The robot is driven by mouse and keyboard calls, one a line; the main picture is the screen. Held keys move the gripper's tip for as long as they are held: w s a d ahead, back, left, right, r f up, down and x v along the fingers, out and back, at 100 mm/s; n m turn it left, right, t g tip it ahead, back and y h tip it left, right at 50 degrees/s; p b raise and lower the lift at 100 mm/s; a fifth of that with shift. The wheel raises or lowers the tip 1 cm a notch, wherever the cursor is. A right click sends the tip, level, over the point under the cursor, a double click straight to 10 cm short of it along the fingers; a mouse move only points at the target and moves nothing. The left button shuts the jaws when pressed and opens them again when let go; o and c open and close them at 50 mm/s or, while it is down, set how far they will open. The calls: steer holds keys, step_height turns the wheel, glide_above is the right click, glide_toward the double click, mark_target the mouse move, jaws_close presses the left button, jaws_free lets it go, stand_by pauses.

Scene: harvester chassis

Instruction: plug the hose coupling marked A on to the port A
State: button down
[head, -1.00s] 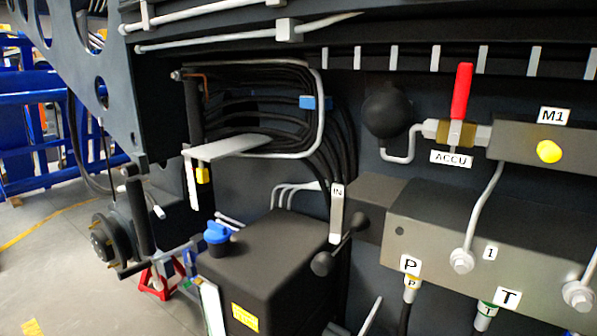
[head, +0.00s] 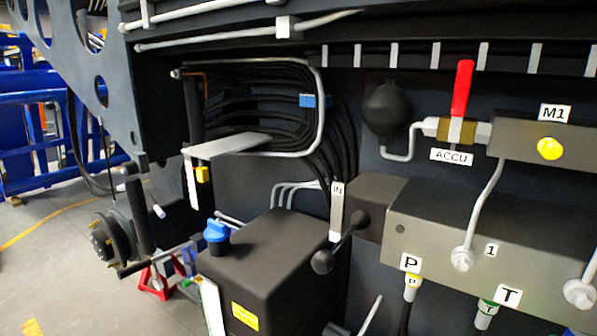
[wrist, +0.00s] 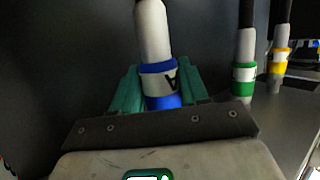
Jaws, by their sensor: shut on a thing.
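The hose coupling marked A (wrist: 159,78) is in the wrist view, a pale cylinder with a blue band and a white label with the letter A. My gripper (wrist: 160,98) has its green fingers on both sides of the coupling and is shut on it. The coupling stands upright in the picture; its far end is cut off at the top edge. Port A is not visible in either view. My gripper and this coupling do not show in the head view.
In the wrist view, a green-banded coupling (wrist: 243,72) and a yellow-banded one (wrist: 278,62) stand at the right. The head view shows a valve block with a P label (head: 411,263) and T label (head: 508,295), a red-handled valve (head: 463,88) and a dark tank (head: 265,262).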

mark_target(581, 334)
steer(key=shift+r+p, duration=1.2)
steer(key=shift+r, duration=0.7)
stand_by(0.4)
steer(key=shift+c, duration=2.4)
jaws_free()
steer(key=shift+f, duration=0.15)
steer(key=shift+f, duration=0.1)
